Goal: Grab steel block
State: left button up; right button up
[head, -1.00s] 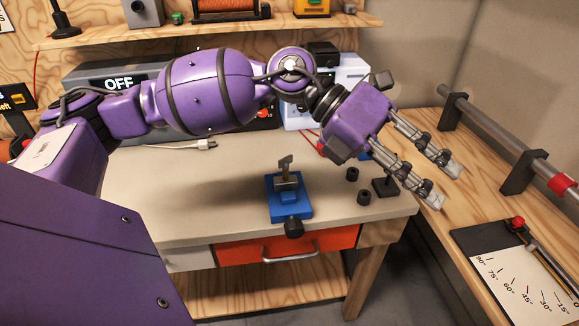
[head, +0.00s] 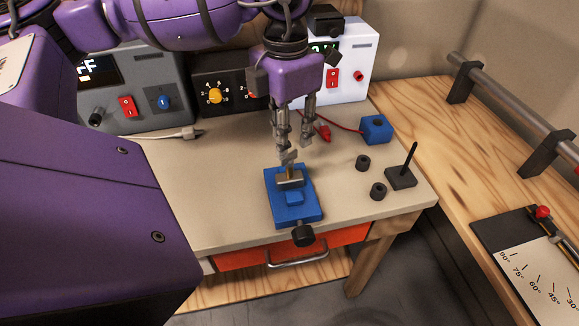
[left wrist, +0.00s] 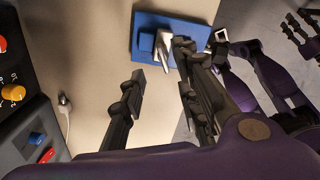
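A blue vise (head: 293,208) with a black knob stands near the front of the bench. A small metal piece, seemingly the steel block (head: 290,172), stands up at its grey jaw; the fingertips partly cover its top. My left gripper (head: 297,150) points down over the vise, fingers apart, with nothing visibly held. A purple arm and finger-like parts, likely my right gripper (left wrist: 300,28), show at that view's right edge.
Two black knobs (head: 363,163), a black base with a rod (head: 401,177) and a blue block with a hole (head: 376,130) stand right of the vise. Power units (head: 135,105) line the back. A white cable (head: 170,134) lies left. The bench left of the vise is clear.

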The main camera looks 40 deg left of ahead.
aim_at(289, 170)
pick_arm(q)
notch_tip(289, 170, down, 7)
jog(key=shift+w+d+r+p, duration=0.1)
jog(key=shift+w+r+p, duration=0.05)
jog(key=shift+p, duration=0.2)
jog(key=shift+c, duration=0.2)
grip_shut()
